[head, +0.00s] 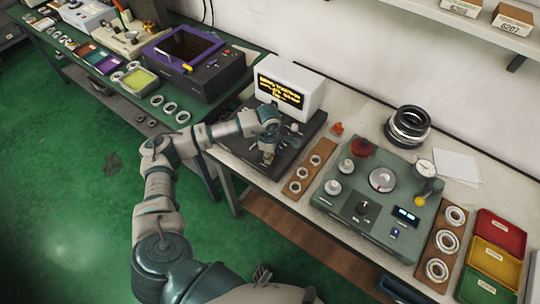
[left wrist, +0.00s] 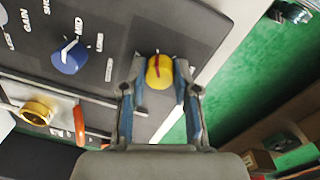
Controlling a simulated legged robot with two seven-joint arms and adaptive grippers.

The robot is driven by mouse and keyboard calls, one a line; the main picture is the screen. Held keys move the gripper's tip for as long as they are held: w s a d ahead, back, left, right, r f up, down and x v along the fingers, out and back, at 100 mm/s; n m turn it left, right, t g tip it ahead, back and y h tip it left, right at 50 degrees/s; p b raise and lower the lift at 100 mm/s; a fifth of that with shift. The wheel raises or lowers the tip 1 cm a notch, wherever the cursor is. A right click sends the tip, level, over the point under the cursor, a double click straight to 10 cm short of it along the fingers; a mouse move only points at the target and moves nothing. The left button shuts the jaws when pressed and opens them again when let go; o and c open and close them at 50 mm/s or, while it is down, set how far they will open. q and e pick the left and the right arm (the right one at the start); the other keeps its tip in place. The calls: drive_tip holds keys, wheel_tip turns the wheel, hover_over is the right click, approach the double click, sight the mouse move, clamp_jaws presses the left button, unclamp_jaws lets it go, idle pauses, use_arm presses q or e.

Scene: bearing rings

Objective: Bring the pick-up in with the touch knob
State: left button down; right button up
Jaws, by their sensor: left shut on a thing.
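In the left wrist view a round yellow knob (left wrist: 159,72) with a red pointer line sits on the dark panel of the tester. Its label is hidden. My left gripper (left wrist: 160,82) has one finger on each side of the knob and is shut on it. In the head view my left gripper (head: 268,157) is low over the front of the black tester (head: 290,147). A brass cylinder (left wrist: 36,111) and an orange tapered piece (left wrist: 80,122) lie left of the gripper; I cannot tell for sure which part is the pick-up. My right gripper is not clearly in view.
A blue knob (left wrist: 68,58) is on the same panel, left of the gripper. A white display box (head: 289,87) stands behind the tester. A wooden ring board (head: 309,168) and a green gauge unit (head: 377,200) stand to the right. Green floor lies in front.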

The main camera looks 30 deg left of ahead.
use_arm(q)
drive_tip(key=shift+w+r+m+b, duration=0.15)
drive_tip(key=shift+m+b, duration=0.05)
drive_tip(key=shift+m, duration=0.3)
drive_tip(key=shift+w+r+m+b, duration=0.1)
drive_tip(key=shift+r+m+b, duration=0.1)
drive_tip(key=shift+m, duration=0.3)
use_arm(e)
drive_tip(key=shift+w+a+r, duration=0.15)
drive_tip(key=shift+w+r, duration=0.6)
drive_tip(key=shift+r, duration=0.3)
use_arm(q)
drive_tip(key=shift+a, duration=0.1)
drive_tip(key=c, duration=1)
unclamp_jaws()
drive_tip(key=shift+o, duration=0.7)
drive_tip(key=shift+s+f, duration=0.1)
drive_tip(key=shift+f, duration=0.15)
use_arm(e)
drive_tip(key=shift+w, duration=0.1)
use_arm(q)
wheel_tip(320, 180, up, 12)
drive_tip(key=shift+s, duration=0.2)
drive_tip(key=shift+s+f, duration=0.1)
drive_tip(key=shift+f, duration=0.05)
